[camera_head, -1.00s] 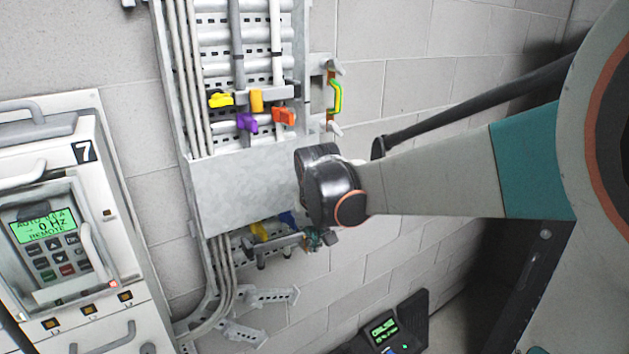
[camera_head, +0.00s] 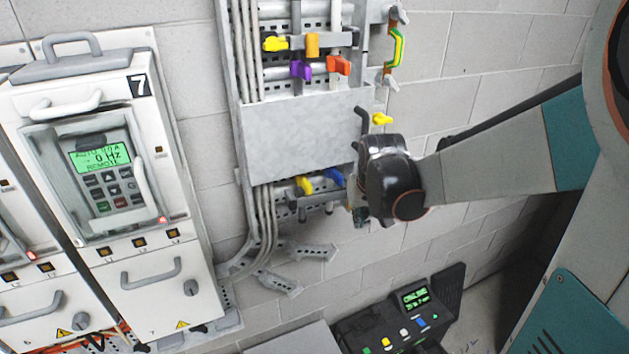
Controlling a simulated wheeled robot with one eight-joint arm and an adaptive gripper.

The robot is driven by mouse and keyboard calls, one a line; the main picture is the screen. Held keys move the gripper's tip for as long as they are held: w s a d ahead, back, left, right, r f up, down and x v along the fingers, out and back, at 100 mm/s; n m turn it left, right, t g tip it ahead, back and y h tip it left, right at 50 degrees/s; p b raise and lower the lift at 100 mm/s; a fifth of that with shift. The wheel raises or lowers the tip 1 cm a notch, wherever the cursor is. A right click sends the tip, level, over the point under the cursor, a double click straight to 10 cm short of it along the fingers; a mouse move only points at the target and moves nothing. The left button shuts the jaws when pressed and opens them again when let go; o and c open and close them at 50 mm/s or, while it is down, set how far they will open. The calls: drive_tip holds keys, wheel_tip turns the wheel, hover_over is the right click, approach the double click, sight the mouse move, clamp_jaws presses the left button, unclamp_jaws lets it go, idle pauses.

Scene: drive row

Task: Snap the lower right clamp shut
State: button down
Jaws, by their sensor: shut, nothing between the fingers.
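The lower clamps sit below a grey cover plate (camera_head: 300,138): a yellow lever (camera_head: 305,185) and, to its right, a blue lever (camera_head: 335,176) at the lower right. The blue lever is close to the left of my gripper (camera_head: 360,208), which points at the wall beside the lower rail. My gripper is shut and empty; its black wrist hides most of its fingers. I cannot tell whether it touches the blue lever, or whether that clamp is open or closed.
Above the plate are yellow (camera_head: 275,44), orange (camera_head: 312,44), purple (camera_head: 301,69) and red-orange (camera_head: 338,66) levers. A drive cabinet (camera_head: 105,165) is at left, a black panel (camera_head: 400,325) below.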

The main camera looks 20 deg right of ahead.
drive_tip(key=shift+w+d+f, duration=0.25)
drive_tip(key=shift+w, duration=0.5)
drive_tip(key=shift+w+d+f, duration=0.2)
drive_tip(key=shift+w, duration=0.55)
drive_tip(key=shift+w+d+f, duration=0.25)
drive_tip(key=shift+w, duration=0.5)
drive_tip(key=shift+w+b, duration=0.1)
drive_tip(key=shift+b, duration=0.2)
drive_tip(key=shift+w+d+b, duration=0.35)
drive_tip(key=shift+w+b, duration=0.1)
drive_tip(key=shift+w, duration=0.15)
drive_tip(key=shift+w+d+b, duration=0.35)
drive_tip(key=shift+w+b, duration=0.05)
drive_tip(key=shift+w, duration=0.15)
